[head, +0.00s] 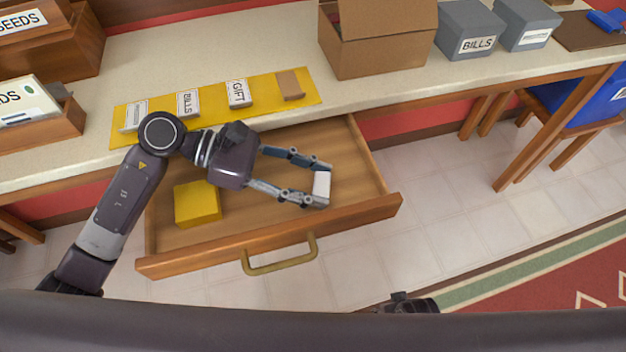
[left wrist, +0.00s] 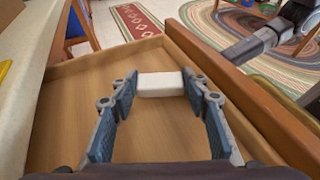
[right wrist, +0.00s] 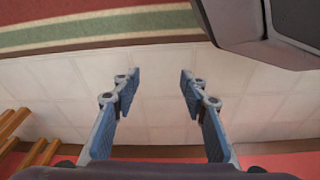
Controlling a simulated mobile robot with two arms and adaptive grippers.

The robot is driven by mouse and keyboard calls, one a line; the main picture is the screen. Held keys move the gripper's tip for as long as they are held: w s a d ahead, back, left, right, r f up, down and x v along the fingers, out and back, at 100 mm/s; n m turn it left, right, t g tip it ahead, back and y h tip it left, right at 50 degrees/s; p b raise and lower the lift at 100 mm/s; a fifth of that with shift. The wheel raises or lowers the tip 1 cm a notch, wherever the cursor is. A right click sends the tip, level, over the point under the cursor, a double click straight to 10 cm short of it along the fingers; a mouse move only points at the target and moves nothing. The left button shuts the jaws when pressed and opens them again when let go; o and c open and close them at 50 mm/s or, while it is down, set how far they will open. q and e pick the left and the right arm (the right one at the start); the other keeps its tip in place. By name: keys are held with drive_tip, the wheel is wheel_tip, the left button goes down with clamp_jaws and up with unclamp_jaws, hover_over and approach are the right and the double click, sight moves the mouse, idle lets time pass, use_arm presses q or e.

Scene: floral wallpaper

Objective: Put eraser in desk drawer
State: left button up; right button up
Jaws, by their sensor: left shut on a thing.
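The white eraser (head: 321,186) is between the fingertips of my left gripper (head: 322,184), which is shut on it. In the left wrist view the eraser (left wrist: 161,84) spans the gap between the two fingers, with the drawer's wooden floor behind and below it. The desk drawer (head: 270,238) is pulled open, and the eraser appears over its right part, inside the walls. I cannot tell whether the eraser touches the drawer floor. My right gripper (right wrist: 160,85) is open and empty above the tiled floor in the right wrist view.
A yellow block (head: 197,204) lies in the drawer's left part. On the desk, a yellow mat (head: 210,95) holds several small boxes. A cardboard box (head: 380,50) and grey boxes (head: 468,27) stand at the back right. Wooden crates (head: 45,130) stand at left.

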use_arm(q)
drive_tip(key=shift+f, duration=0.2)
use_arm(e)
drive_tip(key=shift+s, duration=0.1)
drive_tip(key=shift+r, duration=0.1)
use_arm(q)
drive_tip(key=shift+f, duration=0.1)
drive_tip(key=o, duration=0.7)
drive_tip(key=shift+c, duration=0.2)
use_arm(e)
drive_tip(key=shift+w+r, duration=0.45)
drive_tip(key=shift+r, duration=0.15)
